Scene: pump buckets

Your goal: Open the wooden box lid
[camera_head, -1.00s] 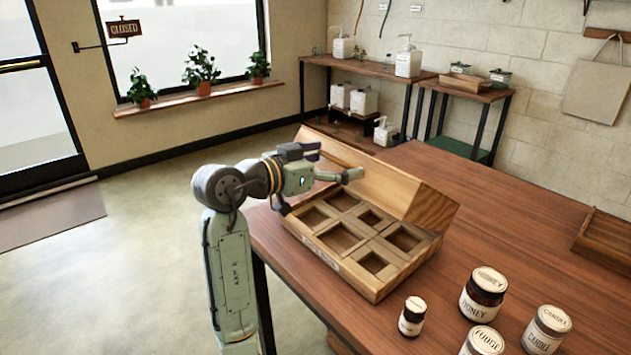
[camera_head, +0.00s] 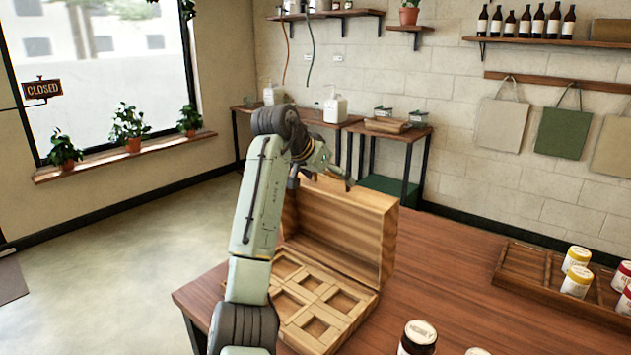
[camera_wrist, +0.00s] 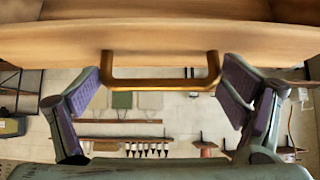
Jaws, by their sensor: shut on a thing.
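The wooden box (camera_head: 301,291) stands on the table with its divided compartments exposed. Its lid (camera_head: 352,230) is raised and stands about upright at the back of the box. My gripper (camera_head: 322,178) is at the lid's upper edge, partly hidden by my arm in the head view. In the wrist view, my gripper's purple-padded fingers (camera_wrist: 165,95) are at the two ends of the lid's brass handle (camera_wrist: 160,84), shut on it. The lid's edge (camera_wrist: 160,42) runs across the top of that view.
A wooden tray (camera_head: 522,268) with several jars is at the right. The table (camera_head: 445,255) is clear between box and tray. A side table (camera_head: 390,130) stands behind.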

